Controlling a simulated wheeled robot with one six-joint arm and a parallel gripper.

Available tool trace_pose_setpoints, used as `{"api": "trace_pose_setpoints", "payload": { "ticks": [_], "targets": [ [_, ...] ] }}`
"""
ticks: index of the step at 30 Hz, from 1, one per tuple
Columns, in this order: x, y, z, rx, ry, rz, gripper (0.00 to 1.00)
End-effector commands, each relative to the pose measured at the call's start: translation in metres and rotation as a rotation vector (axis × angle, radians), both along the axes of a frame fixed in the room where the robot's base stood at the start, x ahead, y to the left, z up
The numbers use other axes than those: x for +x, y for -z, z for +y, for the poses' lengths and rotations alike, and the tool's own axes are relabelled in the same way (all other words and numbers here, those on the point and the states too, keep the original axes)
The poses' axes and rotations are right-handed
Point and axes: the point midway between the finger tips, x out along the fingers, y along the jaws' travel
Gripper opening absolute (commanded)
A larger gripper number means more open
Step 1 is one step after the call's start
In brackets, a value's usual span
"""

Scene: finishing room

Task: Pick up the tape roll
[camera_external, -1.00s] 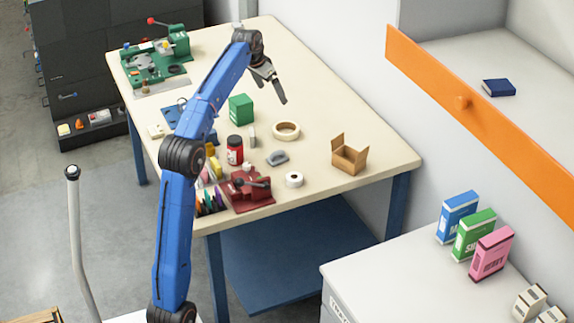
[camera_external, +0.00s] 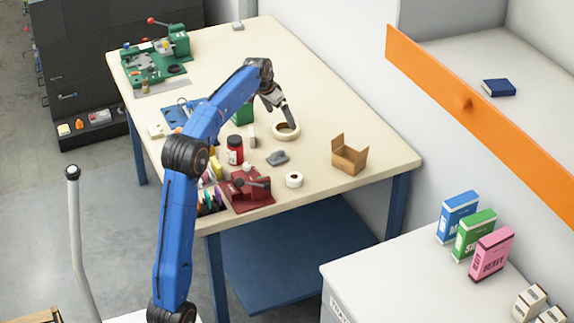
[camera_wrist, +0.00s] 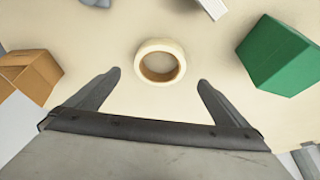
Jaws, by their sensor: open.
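The tape roll (camera_external: 286,137) is a cream ring lying flat on the workbench.
A green box (camera_wrist: 278,56) stands right of the roll in the wrist view, and an open cardboard box (camera_wrist: 30,75) stands left. A grey object (camera_external: 277,158), a smaller white roll (camera_external: 294,179), a red jar (camera_external: 235,150) and a red vise (camera_external: 246,190) are nearby on the workbench (camera_external: 330,115).

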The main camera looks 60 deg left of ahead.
Motion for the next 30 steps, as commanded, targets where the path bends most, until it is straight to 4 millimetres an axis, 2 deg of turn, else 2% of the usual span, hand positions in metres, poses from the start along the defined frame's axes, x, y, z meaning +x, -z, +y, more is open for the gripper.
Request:
{"api": "trace_pose_setpoints", "payload": {
  "ticks": [3, 11, 21, 28, 29, 30],
  "targets": [
    [0.004, 0.011, 0.001, -0.001, 0.0, 0.002, 1.0],
    [0.009, 0.022, 0.002, -0.001, 0.0, 0.001, 1.0],
    [0.024, 0.061, 0.005, 0.0, 0.0, 0.0, 1.0],
    [0.025, 0.063, 0.005, 0.001, 0.0, -0.001, 1.0],
    [0.025, 0.063, 0.005, 0.001, 0.0, -0.001, 0.98],
    [0.025, 0.063, 0.005, 0.001, 0.0, -0.001, 0.88]
  ]
}}
